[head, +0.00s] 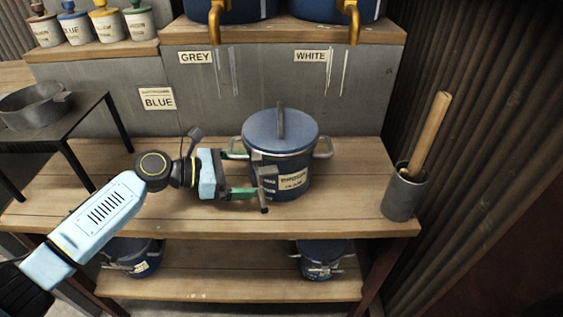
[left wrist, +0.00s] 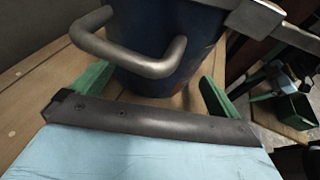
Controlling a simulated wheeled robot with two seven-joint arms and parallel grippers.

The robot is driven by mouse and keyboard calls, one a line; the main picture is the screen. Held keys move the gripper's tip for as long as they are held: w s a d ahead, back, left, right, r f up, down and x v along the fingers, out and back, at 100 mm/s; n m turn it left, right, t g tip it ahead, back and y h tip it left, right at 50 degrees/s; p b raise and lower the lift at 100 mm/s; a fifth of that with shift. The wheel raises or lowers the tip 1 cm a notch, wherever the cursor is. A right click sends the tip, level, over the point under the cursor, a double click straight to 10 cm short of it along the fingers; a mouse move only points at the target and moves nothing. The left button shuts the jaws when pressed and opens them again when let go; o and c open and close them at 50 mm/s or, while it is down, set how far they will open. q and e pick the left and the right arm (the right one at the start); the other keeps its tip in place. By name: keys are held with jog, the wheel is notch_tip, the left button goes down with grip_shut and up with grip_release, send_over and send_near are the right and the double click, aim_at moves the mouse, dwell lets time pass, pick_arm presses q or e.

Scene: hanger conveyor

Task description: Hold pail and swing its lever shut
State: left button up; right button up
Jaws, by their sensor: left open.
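A blue pail (head: 297,170) with a blue lid stands upright on the wooden bench. It has a grey side handle left and right, and a paper label on its front. A grey lever (head: 281,122) stands up from the lid. My left gripper (head: 250,178) is open at the pail's left side, one finger towards the back and one in front of the label. In the left wrist view the pail's side handle (left wrist: 135,62) lies between the green fingers, apart from the palm. Contact between fingers and pail cannot be told.
A grey cup with a wooden-handled tool (head: 404,192) stands at the bench's right end. Two brass taps hang above the back wall. A dark side table (head: 65,130) with a pan is at left. More blue pails (head: 321,262) sit on the lower shelf.

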aim_at(252, 174)
pick_arm(q)
jog(key=b+x, duration=0.1)
jog(key=x, duration=0.2)
jog(key=shift+d+f+b, duration=0.2)
jog(key=shift+b, duration=0.15)
jog(key=shift+p+x, duration=0.45)
jog(key=shift+x, duration=1.5)
pick_arm(e)
jog(key=shift+w+a+r+t, duration=0.1)
jog(key=shift+a+r+t, duration=0.15)
jog(key=shift+r, duration=0.4)
jog(key=shift+w+a+r+t, duration=0.1)
jog(key=shift+a+r+t, duration=0.1)
jog(key=shift+r, duration=0.4)
pick_arm(q)
jog(key=shift+r, duration=0.1)
jog(key=c, duration=0.6)
jog(key=shift+c, duration=0.6)
grip_shut()
